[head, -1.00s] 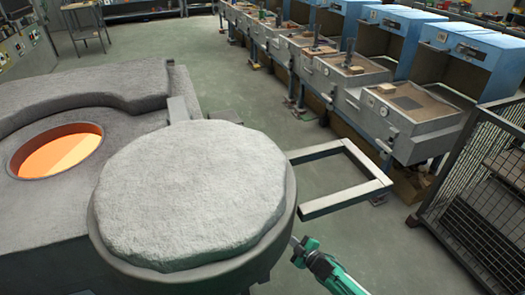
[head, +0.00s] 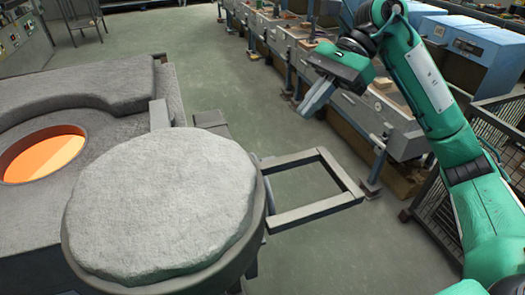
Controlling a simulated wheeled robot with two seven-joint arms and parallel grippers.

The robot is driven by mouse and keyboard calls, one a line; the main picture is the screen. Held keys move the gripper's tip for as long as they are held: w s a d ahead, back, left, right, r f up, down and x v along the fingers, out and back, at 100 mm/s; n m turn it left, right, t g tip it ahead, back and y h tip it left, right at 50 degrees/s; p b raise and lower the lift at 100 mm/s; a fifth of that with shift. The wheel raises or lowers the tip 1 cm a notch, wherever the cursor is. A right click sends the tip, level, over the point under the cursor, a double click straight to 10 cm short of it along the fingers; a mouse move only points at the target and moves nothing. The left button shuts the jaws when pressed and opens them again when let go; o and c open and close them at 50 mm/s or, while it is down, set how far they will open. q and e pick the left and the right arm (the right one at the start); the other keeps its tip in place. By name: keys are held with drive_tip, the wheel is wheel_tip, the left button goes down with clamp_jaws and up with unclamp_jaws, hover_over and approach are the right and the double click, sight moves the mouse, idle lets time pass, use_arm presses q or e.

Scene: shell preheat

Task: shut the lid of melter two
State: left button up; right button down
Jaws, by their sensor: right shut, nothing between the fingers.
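The melter (head: 110,101) stands at the left, with its round opening (head: 42,155) glowing orange and uncovered. Its lid (head: 160,205), a round slab with a pale rough lining face up in a dark rim, is swung out to the right of the opening. A rectangular grey frame handle (head: 311,214) sticks out from the lid's right side. My right gripper (head: 310,108) is shut and empty, raised beyond the handle's far side and apart from it. My left gripper is not in view. No number shows on the melter.
A row of grey benches with blue hoods (head: 478,50) runs along the back right. A mesh cage (head: 436,214) stands at the right, partly behind my right arm. The green floor (head: 215,90) between melter and benches is clear.

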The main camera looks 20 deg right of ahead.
drive_tip(key=a+r+p+x, duration=0.1)
drive_tip(key=p+x, duration=0.5)
drive_tip(key=x, duration=0.6)
drive_tip(key=shift+s+a+h, duration=0.3)
drive_tip(key=shift+s+a, duration=0.05)
drive_tip(key=shift+s, duration=0.1)
drive_tip(key=shift+a, duration=0.15)
